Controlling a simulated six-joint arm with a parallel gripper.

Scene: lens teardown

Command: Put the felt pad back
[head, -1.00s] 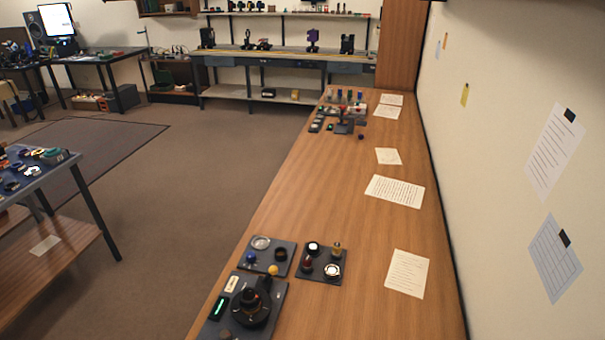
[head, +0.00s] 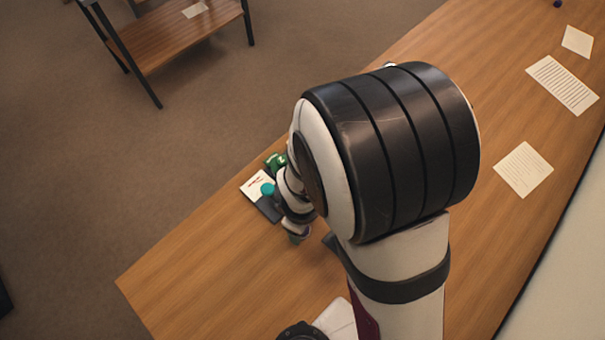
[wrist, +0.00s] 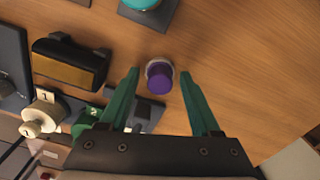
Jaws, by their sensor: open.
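My gripper (wrist: 159,72) is open, with its two green fingers apart in the wrist view. A short purple cylinder (wrist: 160,80) with a pale rim stands on the wooden bench between the fingertips, and I see no finger touching it. I cannot tell which thing is the felt pad. A teal round piece (wrist: 145,3) sits on a dark block at the top edge of the wrist view. In the head view my arm covers the middle of the bench and hides most of the gripper.
A black and amber box (wrist: 69,65), a cream knob (wrist: 43,112) and a green part (wrist: 88,121) are left of my gripper. A white card (head: 256,184) lies near the bench's left edge. Bare wood is right of the purple cylinder. Papers (head: 523,170) lie along the bench's right side.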

